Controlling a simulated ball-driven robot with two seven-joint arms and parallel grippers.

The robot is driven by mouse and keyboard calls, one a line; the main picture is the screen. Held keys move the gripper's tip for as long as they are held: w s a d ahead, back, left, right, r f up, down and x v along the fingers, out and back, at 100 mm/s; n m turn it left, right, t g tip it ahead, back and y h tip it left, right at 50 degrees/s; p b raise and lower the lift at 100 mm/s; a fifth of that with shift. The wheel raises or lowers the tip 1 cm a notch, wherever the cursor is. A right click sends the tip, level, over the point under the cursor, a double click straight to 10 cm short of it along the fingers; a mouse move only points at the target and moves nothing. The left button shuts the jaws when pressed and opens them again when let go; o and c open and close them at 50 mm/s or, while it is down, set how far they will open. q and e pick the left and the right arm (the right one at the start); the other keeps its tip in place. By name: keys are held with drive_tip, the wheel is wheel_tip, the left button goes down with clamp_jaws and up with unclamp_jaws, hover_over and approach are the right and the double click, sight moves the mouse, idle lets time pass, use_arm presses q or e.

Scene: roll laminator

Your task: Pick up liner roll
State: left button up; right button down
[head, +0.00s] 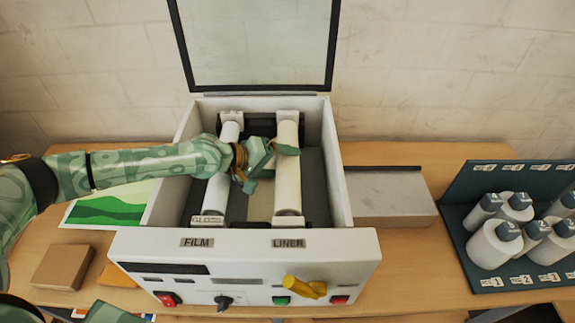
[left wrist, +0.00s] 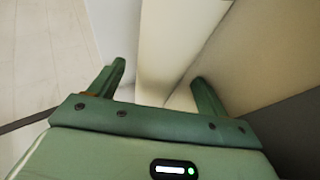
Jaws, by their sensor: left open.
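The liner roll (head: 288,185) is a white cylinder in the right bay of the open laminator (head: 250,262), behind the LINER label. My left gripper (head: 280,160) reaches in from the left, over the film roll (head: 217,188), and is at the liner roll's middle. One finger overlaps the roll in the head view. In the left wrist view the gripper (left wrist: 158,88) is open, with a pale surface (left wrist: 172,45), apparently the liner roll, between and beyond its fingers. I cannot tell whether the fingers touch it. My right gripper is not in view.
The raised glass lid (head: 258,45) stands behind the laminator, whose walls surround the rolls. A grey box (head: 392,198) adjoins its right side. A green-and-white sheet (head: 110,208) and brown box (head: 65,267) lie at left.

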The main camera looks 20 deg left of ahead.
use_arm(q)
drive_tip(key=x, duration=0.3)
drive_tip(key=shift+a+r, duration=0.15)
drive_tip(key=c, duration=1.5)
